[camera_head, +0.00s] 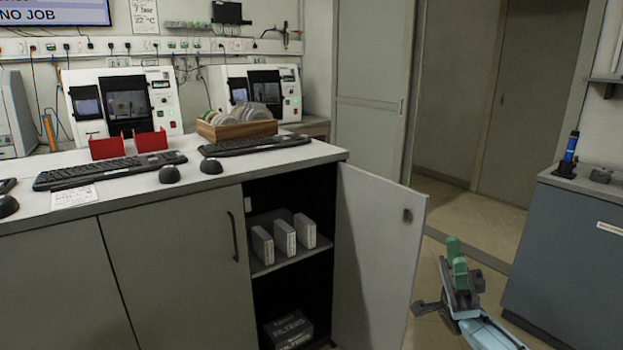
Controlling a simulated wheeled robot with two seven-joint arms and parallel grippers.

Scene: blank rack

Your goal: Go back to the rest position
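My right gripper (456,262) shows at the lower right, with green fingers pointing up and a dark grey body. My light blue arm link comes in below it from the bottom edge. The two fingers overlap from this angle, so I cannot tell whether they are apart or together. No object shows in it. It is in front of the tiled floor, to the right of the open cabinet door (378,255), and appears apart from it. My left gripper is not in view.
The cabinet (170,275) holds several white boxes (284,237) on its shelf and a dark box (289,330) below. Its counter carries keyboards (110,170), red holders (107,147) and a wooden disc rack (236,128). A grey-blue cabinet (570,255) stands at right; floor lies between.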

